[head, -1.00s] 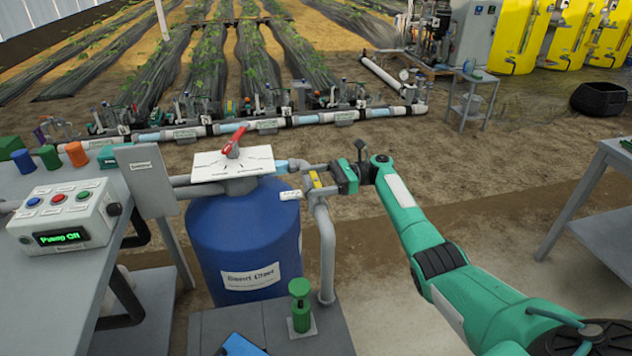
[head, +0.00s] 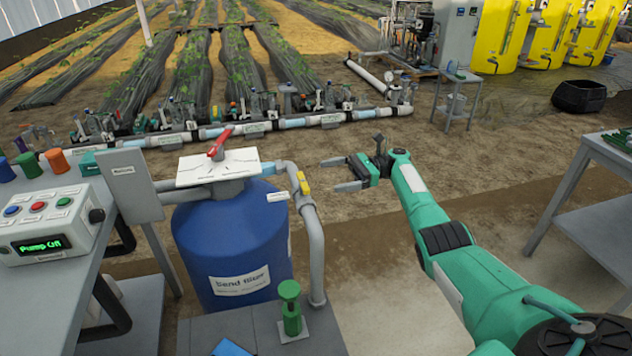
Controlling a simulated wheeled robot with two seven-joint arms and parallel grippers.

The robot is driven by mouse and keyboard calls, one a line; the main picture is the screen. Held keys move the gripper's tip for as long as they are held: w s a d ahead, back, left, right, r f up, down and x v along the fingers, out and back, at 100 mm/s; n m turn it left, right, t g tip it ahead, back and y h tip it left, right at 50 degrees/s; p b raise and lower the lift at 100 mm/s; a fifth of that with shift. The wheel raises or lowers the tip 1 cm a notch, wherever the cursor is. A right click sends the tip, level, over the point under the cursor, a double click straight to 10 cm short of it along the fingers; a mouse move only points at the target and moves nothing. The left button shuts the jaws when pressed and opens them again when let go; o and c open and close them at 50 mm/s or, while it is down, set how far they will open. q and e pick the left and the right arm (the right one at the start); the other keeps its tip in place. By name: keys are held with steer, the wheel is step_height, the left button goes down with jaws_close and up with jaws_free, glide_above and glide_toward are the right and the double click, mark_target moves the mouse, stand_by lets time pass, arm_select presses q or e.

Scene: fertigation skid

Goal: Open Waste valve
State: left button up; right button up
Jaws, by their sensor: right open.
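A small yellow valve handle (head: 302,183) sits on the grey pipe (head: 315,235) at the right side of the blue sand filter (head: 232,245). The handle lies roughly along the pipe. A small white tag (head: 277,197) is beside it, too small to read, so I cannot confirm that this is the Waste valve. My right gripper (head: 336,174) is open and empty, to the right of the yellow handle and apart from it, its fingers pointing left towards it. My left gripper is out of view.
A red lever (head: 219,143) stands on the white plate (head: 218,167) atop the filter. A control box (head: 48,225) reading "Pump Off" is on the left bench. Bare ground lies beyond my right gripper.

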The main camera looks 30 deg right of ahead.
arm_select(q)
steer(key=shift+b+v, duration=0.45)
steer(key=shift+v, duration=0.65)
arm_select(e)
steer(key=shift+v, duration=2)
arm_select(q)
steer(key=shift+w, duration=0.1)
